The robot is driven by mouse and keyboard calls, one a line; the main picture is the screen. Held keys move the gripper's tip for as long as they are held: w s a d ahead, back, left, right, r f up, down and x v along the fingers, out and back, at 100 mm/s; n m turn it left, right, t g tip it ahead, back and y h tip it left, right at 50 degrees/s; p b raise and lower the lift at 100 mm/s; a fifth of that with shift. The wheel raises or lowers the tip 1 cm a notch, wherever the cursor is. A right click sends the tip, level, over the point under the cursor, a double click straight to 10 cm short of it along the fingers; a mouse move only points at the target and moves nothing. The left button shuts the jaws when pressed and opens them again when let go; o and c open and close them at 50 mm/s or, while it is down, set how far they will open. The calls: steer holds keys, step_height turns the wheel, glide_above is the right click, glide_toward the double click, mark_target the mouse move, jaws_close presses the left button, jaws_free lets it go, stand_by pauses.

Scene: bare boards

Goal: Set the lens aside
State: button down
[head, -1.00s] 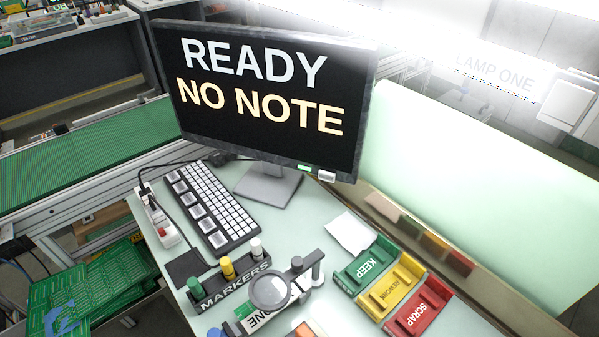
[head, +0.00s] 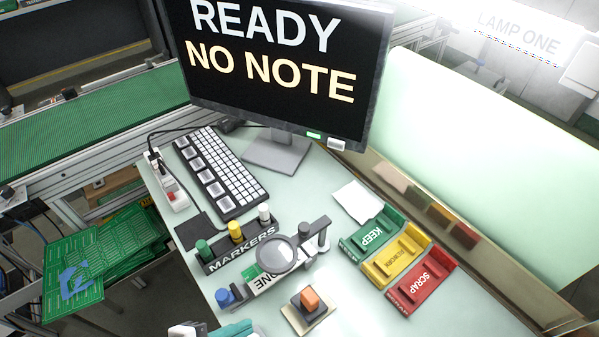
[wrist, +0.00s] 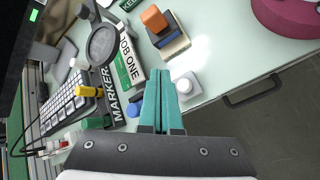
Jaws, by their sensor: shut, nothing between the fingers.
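The lens (head: 277,253) is a round, dark-rimmed magnifier on a swing arm with a grey post at its right. It hangs over the white-and-green JOB ONE card (head: 262,279), covering part of it. In the wrist view the lens (wrist: 103,43) is at the upper left, ahead and left of my fingertips and apart from them. My gripper (wrist: 160,72) has teal fingers, shut with nothing between them.
The black MARKERS holder (head: 240,252) stands left of the lens. An orange block (head: 310,299) on a small base stands to its right. KEEP (head: 370,237), REWORK (head: 397,263) and SCRAP (head: 424,284) trays stand farther right. A white block (wrist: 186,86) is beside my fingers.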

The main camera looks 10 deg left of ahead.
steer(key=c, duration=1.4)
jaws_free()
steer(key=shift+w, duration=0.1)
steer(key=o, duration=0.7)
steer(key=w+d+r+m+g, duration=0.1)
steer(key=w+r+m+g, duration=0.4)
steer(key=w, duration=0.4)
steer(key=shift+r+m+g, duration=0.3)
steer(key=shift+r+m, duration=0.1)
steer(key=shift+r, duration=0.2)
steer(key=shift+o, duration=0.5)
steer(key=w+d+r+m+g+y, duration=0.1)
steer(key=w+r+m+y, duration=0.1)
steer(key=w+r, duration=0.1)
steer(key=shift+w+d+r, duration=0.35)
steer(key=shift+w+r, duration=0.05)
steer(key=shift+w, duration=0.4)
step_height(320, 180, up, 8)
steer(key=m+y, duration=0.2)
steer(key=y, duration=0.2)
glide_above(304, 226)
steer(key=shift+g, duration=0.3)
step_height(304, 226, down, 15)
steer(key=shift+f, duration=0.15)
jaws_close()
